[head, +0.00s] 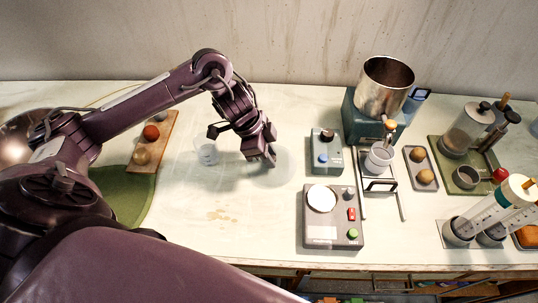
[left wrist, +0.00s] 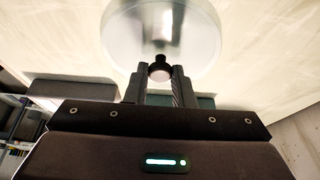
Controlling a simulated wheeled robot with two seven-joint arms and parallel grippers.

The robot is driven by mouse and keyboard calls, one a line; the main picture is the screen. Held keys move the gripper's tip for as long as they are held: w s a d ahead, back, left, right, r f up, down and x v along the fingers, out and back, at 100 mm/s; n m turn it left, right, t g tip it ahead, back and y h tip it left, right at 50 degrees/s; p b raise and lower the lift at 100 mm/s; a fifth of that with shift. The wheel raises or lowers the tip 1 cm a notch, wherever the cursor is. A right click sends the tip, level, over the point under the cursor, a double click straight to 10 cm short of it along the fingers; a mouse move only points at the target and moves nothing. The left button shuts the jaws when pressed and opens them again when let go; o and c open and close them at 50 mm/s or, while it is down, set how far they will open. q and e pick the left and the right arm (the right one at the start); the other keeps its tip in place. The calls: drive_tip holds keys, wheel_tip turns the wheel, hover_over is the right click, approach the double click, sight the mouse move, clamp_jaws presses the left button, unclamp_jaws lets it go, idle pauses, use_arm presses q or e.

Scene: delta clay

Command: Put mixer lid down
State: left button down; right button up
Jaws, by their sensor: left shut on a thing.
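The mixer lid (left wrist: 160,35) is a clear, pale disc with a dark knob, seen large at the top of the left wrist view. My left gripper (left wrist: 158,74) is shut on its knob. In the head view, my left gripper (head: 271,157) points down over the middle of the table. The lid shows there only as a faint clear round (head: 268,177) under the fingers, at or close to the tabletop; I cannot tell whether it touches. The mixer (head: 385,86), a steel bowl in a teal base, stands open-topped at the back right. My right gripper is not in view.
A clear beaker (head: 206,152) stands just left of the gripper. A wooden board (head: 152,150) with balls lies left. The front middle table is clear.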

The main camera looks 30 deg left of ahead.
use_arm(q)
drive_tip(key=shift+f, duration=0.3)
drive_tip(key=c, duration=1.2)
unclamp_jaws()
drive_tip(key=shift+f, duration=0.15)
drive_tip(key=shift+c, duration=0.2)
drive_tip(key=p+v, duration=0.1)
drive_tip(key=v, duration=1.1)
